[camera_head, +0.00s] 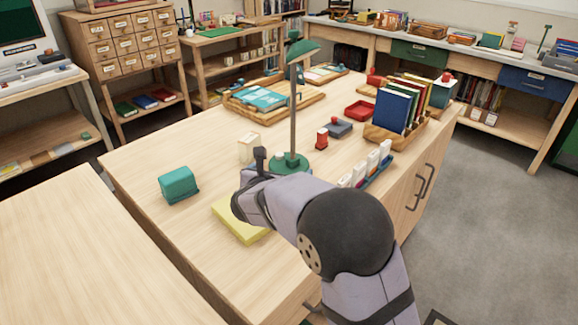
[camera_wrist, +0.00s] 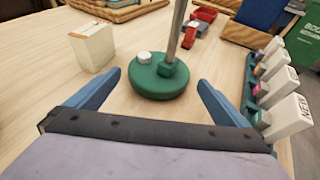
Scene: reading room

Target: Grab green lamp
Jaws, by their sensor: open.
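The green lamp (camera_head: 293,105) stands upright on the wooden table, with a round green base, a thin pole and a green shade. In the wrist view its base (camera_wrist: 158,84) and lower pole show ahead, and its top is out of frame. My gripper (camera_wrist: 160,80) is open, with its blue fingers on either side of the view and the lamp base between and just beyond their tips. I see no contact between the fingers and the lamp.
A cream box (camera_wrist: 92,46) stands left of the lamp. A rack of white tags (camera_wrist: 284,105) is close on the right. A yellow block (camera_head: 238,222) lies under my wrist, and a teal box (camera_head: 178,185) is to the left. A red stamp (camera_head: 321,139) and a book crate (camera_head: 398,135) stand behind.

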